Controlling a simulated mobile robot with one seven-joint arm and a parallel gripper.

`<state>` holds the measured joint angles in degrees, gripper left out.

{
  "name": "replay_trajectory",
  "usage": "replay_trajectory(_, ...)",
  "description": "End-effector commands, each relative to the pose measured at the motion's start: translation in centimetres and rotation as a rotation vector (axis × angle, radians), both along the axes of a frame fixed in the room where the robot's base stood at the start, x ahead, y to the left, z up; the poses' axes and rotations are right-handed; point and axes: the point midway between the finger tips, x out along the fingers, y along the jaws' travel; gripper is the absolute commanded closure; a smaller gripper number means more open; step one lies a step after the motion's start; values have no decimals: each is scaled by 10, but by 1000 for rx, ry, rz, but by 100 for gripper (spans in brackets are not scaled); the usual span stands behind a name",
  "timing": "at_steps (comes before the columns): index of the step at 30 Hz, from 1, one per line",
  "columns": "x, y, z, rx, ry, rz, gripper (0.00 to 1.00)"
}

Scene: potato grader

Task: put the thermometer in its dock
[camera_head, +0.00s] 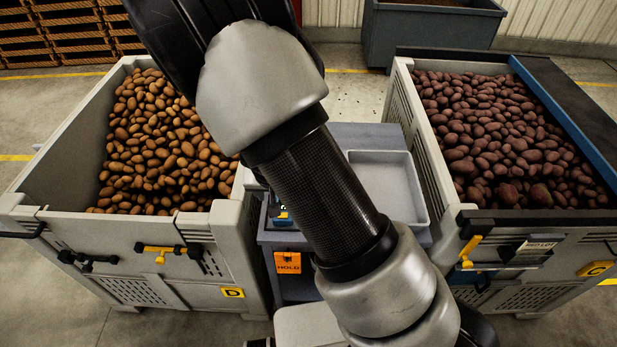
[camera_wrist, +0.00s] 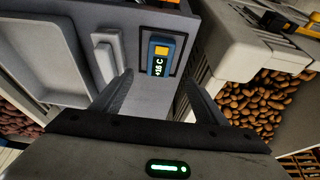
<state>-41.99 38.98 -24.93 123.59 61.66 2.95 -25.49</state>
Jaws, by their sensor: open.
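The thermometer (camera_wrist: 162,55) is blue with a yellow button and a small lit display. In the wrist view it lies on a dark rectangular patch on the grey cart top (camera_wrist: 150,100). I cannot tell whether that patch is a recess or a flat mat. In the head view my arm hides the gripper and most of this area.
A grey tray (camera_head: 428,205) sits on the cart at right. A crate of brown potatoes (camera_head: 62,165) stands left and a crate of reddish potatoes (camera_head: 408,118) right, close to the cart. An orange HOLD tag (camera_head: 288,263) hangs on the cart front. A dark bin (camera_head: 420,30) stands behind.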

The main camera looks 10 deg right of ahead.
Motion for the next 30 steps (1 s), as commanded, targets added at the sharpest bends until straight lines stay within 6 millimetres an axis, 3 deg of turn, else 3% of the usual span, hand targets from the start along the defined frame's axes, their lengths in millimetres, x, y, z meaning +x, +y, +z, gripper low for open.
replay_trajectory(4, 0, 8, 27, 72, 1, 10, 33)
replay_trajectory(8, -10, 17, 89, 206, 2, 50, 33)
replay_trajectory(14, -55, 4, 200, 330, -21, 164, 33)
replay_trajectory(18, -102, -26, 259, 302, -52, 227, 33)
replay_trajectory(24, -172, -80, 303, 138, -90, 240, 33)
replay_trajectory(30, -210, -115, 316, 8, -100, 200, 33)
